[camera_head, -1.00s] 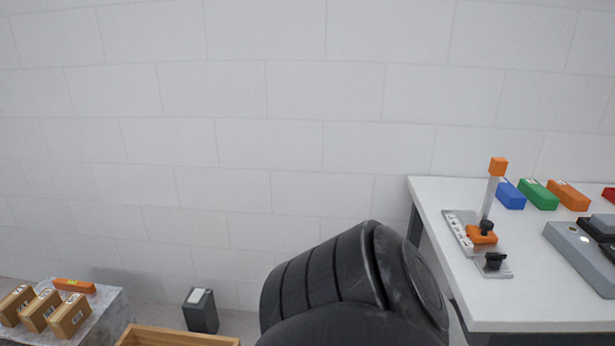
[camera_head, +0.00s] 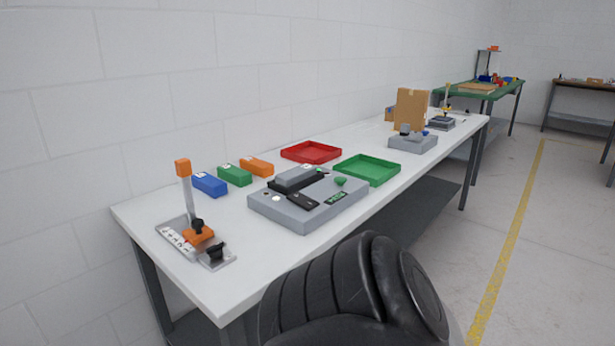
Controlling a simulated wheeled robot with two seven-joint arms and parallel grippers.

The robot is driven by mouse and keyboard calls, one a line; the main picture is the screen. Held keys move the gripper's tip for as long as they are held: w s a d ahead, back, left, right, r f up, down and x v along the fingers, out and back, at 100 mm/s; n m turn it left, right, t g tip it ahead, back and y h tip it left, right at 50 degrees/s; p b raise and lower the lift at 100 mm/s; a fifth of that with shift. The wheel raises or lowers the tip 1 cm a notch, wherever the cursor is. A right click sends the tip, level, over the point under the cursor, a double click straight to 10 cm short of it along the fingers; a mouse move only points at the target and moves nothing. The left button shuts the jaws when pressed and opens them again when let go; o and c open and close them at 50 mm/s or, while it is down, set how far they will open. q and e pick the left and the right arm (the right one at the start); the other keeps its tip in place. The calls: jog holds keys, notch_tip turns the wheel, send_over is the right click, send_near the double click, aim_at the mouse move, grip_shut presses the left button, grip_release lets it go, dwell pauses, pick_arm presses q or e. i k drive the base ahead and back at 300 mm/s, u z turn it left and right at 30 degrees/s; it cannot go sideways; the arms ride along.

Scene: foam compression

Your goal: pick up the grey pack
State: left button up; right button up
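A blue pack (camera_head: 210,184), a green pack (camera_head: 235,175) and an orange pack (camera_head: 257,167) lie in a row along the wall side of the white table. A grey block (camera_head: 297,178) sits on the dark plate of a low grey machine (camera_head: 315,213); I cannot tell whether it is the grey pack. No other clearly grey pack shows. Neither of my grippers is in view; only a black part of my own arm shows at the bottom centre.
The white table (camera_head: 180,290) also holds an orange-topped lever fixture (camera_head: 198,230) at its near end, a red tray (camera_head: 311,152), a green tray (camera_head: 367,170) and a cardboard box (camera_head: 410,109). Clear floor (camera_head: 540,260) with a yellow line lies right of it.

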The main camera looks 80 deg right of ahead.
aim_at(292, 176)
jog(key=z, duration=2.65)
